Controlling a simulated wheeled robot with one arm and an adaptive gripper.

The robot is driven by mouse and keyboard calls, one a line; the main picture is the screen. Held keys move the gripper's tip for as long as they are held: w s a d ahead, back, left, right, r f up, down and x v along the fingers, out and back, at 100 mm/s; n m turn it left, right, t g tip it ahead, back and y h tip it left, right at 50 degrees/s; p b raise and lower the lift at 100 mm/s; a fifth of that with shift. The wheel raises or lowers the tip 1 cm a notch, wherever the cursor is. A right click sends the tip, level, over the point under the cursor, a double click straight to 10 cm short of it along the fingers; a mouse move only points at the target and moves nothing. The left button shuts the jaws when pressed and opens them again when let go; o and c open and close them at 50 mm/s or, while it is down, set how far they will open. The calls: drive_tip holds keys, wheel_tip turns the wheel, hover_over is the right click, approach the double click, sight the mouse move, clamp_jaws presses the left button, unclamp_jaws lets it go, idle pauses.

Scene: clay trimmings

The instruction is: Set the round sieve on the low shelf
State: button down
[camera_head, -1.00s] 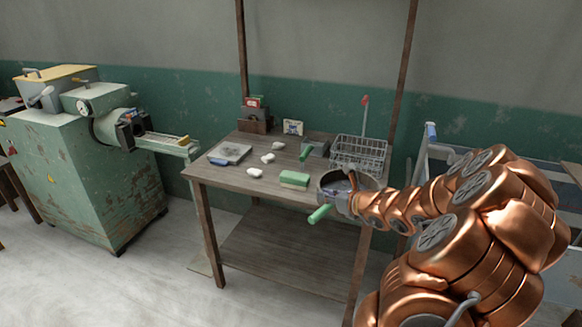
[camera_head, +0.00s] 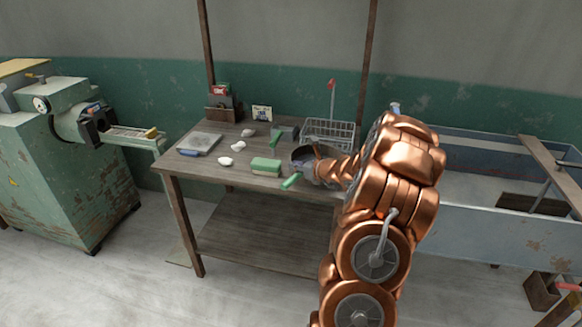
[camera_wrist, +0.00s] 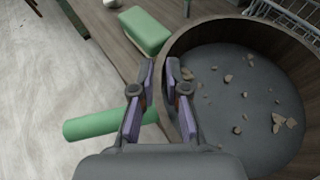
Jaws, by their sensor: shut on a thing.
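The round sieve (camera_wrist: 268,36) has a brown rim, a dark bottom with several pale clay crumbs on it, and a green handle (camera_wrist: 100,123). My gripper (camera_wrist: 163,92) is shut on its rim near the handle in the wrist view. In the head view the sieve (camera_head: 298,152) is level at the right front of the tabletop, partly hidden behind my arm; whether it touches the top is unclear. The low shelf (camera_head: 258,238) is the wide bare board under the table; my arm hides its right end.
The wooden table (camera_head: 205,172) holds a green block (camera_head: 265,167), several white lumps, a flat grey tool (camera_head: 198,144) and a wire basket (camera_head: 329,132). A blue-grey trough (camera_head: 470,213) stands at right and a green machine (camera_head: 65,180) at left. The floor before the table is clear.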

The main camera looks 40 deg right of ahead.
sight(292, 161)
drive_tip(key=shift+w+d+f+p, duration=0.1)
drive_tip(key=shift+w+d+p, duration=0.15)
drive_tip(key=shift+w, duration=0.65)
drive_tip(key=shift+w+d+p, duration=0.15)
drive_tip(key=shift+w+d, duration=0.05)
drive_tip(key=shift+w, duration=0.65)
drive_tip(key=shift+w+f, duration=0.2)
drive_tip(key=shift+f+p, duration=0.45)
drive_tip(key=shift+f, duration=1.1)
drive_tip(key=shift+f, duration=0.1)
drive_tip(key=shift+f, duration=0.15)
drive_tip(key=c, duration=1.2)
unclamp_jaws()
